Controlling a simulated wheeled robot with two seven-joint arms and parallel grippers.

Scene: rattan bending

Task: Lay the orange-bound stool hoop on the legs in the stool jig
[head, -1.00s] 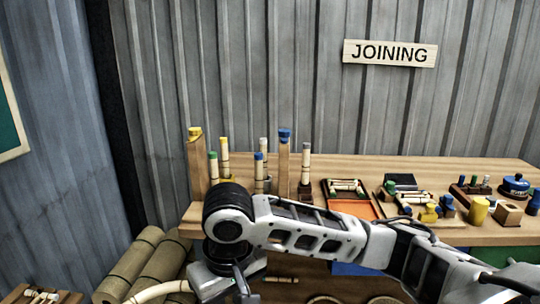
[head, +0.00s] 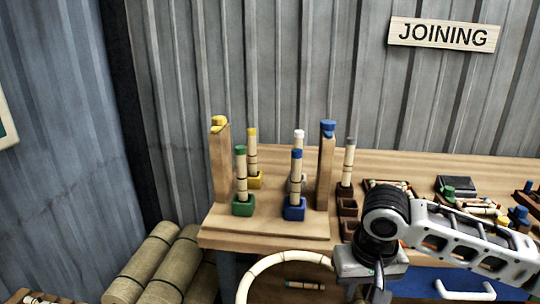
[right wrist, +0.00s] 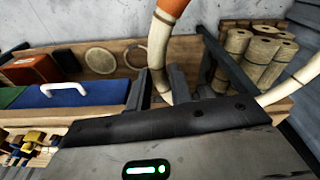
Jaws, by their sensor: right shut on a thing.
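My right gripper (head: 374,290) is shut on the stool hoop (head: 290,257), a cream rattan ring at the lower middle of the head view, in front of the bench edge. In the right wrist view the hoop (right wrist: 157,50) passes between the fingers (right wrist: 161,90), with an orange binding (right wrist: 172,7) at the top. The stool jig (head: 265,240) stands on the bench, behind and above the hoop. Several upright legs stand in its coloured sockets: green (head: 241,175), yellow (head: 252,152), white (head: 298,160) and blue (head: 296,180). The hoop's lower part is cut off. My left gripper is out of view.
Tall wooden posts with a yellow cap (head: 219,160) and a blue cap (head: 327,165) flank the legs. A grey-topped stick (head: 348,165) stands in a dark rack right of the jig. Trays and small parts lie farther right. Rolled bundles (head: 145,262) lie on the left.

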